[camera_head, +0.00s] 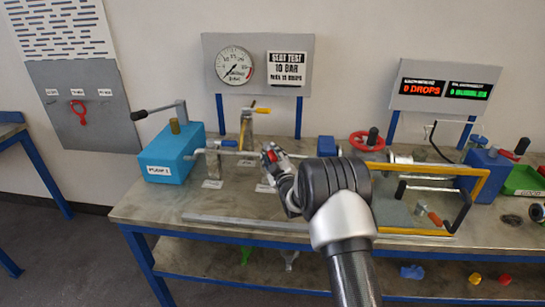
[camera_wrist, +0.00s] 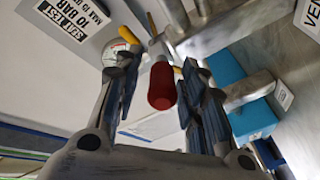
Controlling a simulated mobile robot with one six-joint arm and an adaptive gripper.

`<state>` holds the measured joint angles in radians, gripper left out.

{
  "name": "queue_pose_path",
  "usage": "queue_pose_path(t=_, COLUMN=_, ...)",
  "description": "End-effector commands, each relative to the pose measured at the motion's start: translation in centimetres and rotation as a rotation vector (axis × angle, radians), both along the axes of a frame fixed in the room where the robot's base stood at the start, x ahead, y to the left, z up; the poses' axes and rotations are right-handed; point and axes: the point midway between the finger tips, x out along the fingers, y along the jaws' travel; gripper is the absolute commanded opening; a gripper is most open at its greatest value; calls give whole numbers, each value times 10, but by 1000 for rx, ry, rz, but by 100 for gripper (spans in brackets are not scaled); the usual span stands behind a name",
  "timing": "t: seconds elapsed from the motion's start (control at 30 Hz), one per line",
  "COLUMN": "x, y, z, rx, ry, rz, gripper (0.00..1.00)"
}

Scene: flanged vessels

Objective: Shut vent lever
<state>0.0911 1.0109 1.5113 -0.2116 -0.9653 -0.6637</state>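A lever with a red grip (camera_wrist: 162,87) points toward the wrist camera, between the two fingers of my gripper (camera_wrist: 158,80). The fingers are spread, with a narrow gap visible on each side of the grip. In the head view the red grip (camera_head: 269,156) shows at the tip of my gripper (camera_head: 277,167), above the bench. A label starting "VEN" (camera_wrist: 311,14) shows at the upper right of the wrist view. The lever's pivot is mostly hidden in the head view by my gripper and arm.
The blue pump (camera_head: 168,155) with its black-handled lever stands left of my gripper. A yellow-handled valve (camera_head: 262,110) rises behind it. The pressure gauge (camera_head: 234,65) hangs on the back panel. A yellow frame (camera_head: 440,170) and red handwheel (camera_head: 366,141) are at right.

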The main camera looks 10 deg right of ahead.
Motion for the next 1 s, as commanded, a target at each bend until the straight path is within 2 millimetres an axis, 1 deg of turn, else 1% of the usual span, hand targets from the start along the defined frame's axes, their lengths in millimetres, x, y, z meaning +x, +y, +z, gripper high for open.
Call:
queue_pose_path(t=0.27, x=0, y=0, z=-1, rx=0, ry=3, rz=0, gripper=41)
queue_pose_path(t=0.37, x=-4, y=0, z=-2, rx=1, ry=4, rz=-1, gripper=41)
queue_pose_path(t=0.47, x=-13, y=-1, z=-2, rx=0, ry=5, rz=-1, gripper=41)
queue_pose_path(t=0.7, x=-51, y=-4, z=-1, rx=1, ry=4, rz=0, gripper=41)
queue_pose_path(t=0.8, x=-64, y=-5, z=-2, rx=1, ry=4, rz=0, gripper=41)
queue_pose_path(t=0.9, x=-72, y=-6, z=-1, rx=0, ry=3, rz=0, gripper=41)
queue_pose_path(t=1.0, x=-75, y=-6, z=-1, rx=0, ry=1, rz=0, gripper=41)
